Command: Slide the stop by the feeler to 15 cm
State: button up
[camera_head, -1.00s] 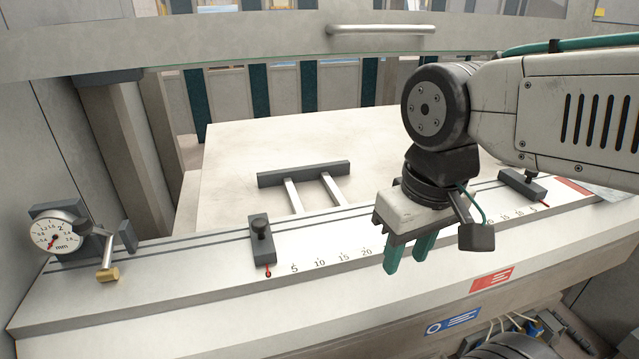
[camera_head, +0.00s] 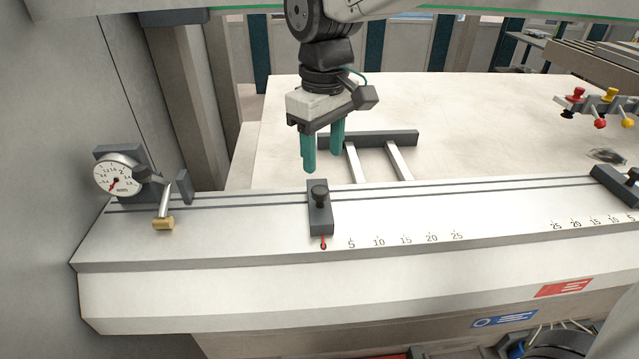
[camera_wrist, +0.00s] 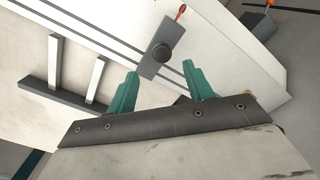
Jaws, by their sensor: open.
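The stop by the feeler is a dark grey block (camera_head: 320,222) with a black knob (camera_head: 320,194) on top. It sits across the rail slots of the white ledge, and its red pointer (camera_head: 323,242) is left of the 5 mark. The feeler (camera_head: 163,205), with a brass tip and a round dial gauge (camera_head: 117,175), stands further left. My gripper (camera_head: 324,160) is open and empty, above and just behind the stop. In the wrist view the stop's knob (camera_wrist: 162,53) shows beyond the gap between the teal fingers (camera_wrist: 165,90).
A number scale (camera_head: 405,240) runs right of the stop, from 5 to 25. A second stop (camera_head: 618,186) sits far right with its own scale. A grey bar on two arms (camera_head: 368,139) lies behind the rail. Red and yellow knobs (camera_head: 600,105) stand back right.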

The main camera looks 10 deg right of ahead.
aim_at(320, 189)
jog(key=shift+w+a+f, duration=0.1)
jog(key=shift+a+f, duration=0.2)
jog(key=shift+f, duration=0.05)
notch_tip(320, 189, down, 7)
jog(key=shift+f, duration=0.1)
